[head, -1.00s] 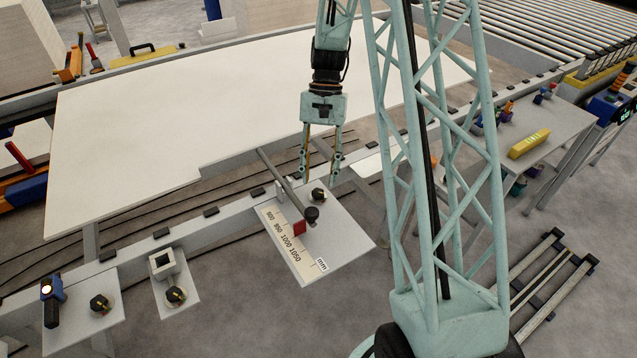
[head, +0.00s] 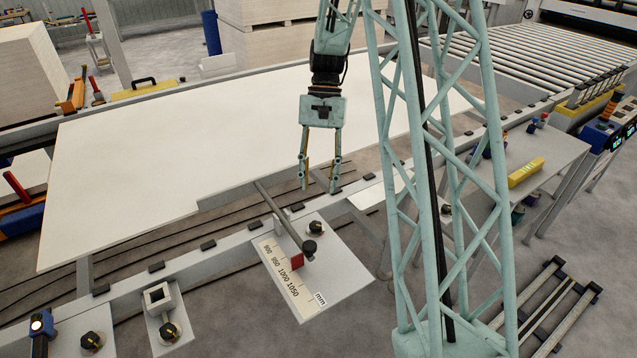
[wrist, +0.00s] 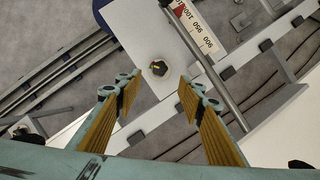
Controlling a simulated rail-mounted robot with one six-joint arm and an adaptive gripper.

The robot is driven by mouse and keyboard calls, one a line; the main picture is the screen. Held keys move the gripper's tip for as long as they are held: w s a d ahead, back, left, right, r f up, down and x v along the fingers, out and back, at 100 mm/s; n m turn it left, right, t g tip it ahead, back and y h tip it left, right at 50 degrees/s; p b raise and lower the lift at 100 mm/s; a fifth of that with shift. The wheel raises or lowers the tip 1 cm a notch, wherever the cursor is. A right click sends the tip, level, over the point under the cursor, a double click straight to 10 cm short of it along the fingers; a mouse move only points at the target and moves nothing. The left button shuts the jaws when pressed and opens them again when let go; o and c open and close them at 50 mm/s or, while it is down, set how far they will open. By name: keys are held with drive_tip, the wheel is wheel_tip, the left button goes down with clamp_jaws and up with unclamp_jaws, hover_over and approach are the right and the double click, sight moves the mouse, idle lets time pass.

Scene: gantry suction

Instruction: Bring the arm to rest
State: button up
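My gripper (head: 321,188) hangs pointing down above the rail at the front edge of the white panel, in the middle of the head view. Its two fingers are apart with nothing between them. In the wrist view my gripper (wrist: 158,92) shows two ribbed yellow finger pads with a clear gap. A black knob (head: 316,228) on the scale plate (head: 345,282) lies below the fingers. The knob also shows in the wrist view (wrist: 159,68), seen through the gap. I see no contact between the fingers and anything.
A large white panel (head: 240,130) lies behind the rail. A rod (head: 278,212) with a dark end knob reaches over the scale plate, beside a red pointer (head: 297,261). A side table (head: 560,150) with a yellow block (head: 526,172) stands right. A pallet-like frame (head: 550,305) lies on the floor.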

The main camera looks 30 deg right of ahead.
idle(0.4)
drive_tip(key=s+a+r+n+t+h, duration=0.1)
drive_tip(key=s+a+r+n+t, duration=0.1)
drive_tip(key=s+a+r, duration=0.65)
drive_tip(key=s+a+r+n+t+h, duration=0.15)
drive_tip(key=s+a+r, duration=0.25)
drive_tip(key=r, duration=0.9)
drive_tip(key=s+a+r+n+t, duration=0.2)
drive_tip(key=s+a+r, duration=0.1)
drive_tip(key=s, duration=0.7)
drive_tip(key=s+a+r+n+t, duration=0.1)
drive_tip(key=s+a+r+n, duration=0.2)
drive_tip(key=s, duration=0.8)
drive_tip(key=shift+a+r+t, duration=0.2)
drive_tip(key=shift+a+t, duration=0.15)
drive_tip(key=shift+a, duration=0.15)
drive_tip(key=shift+h, duration=0.25)
idle(0.4)
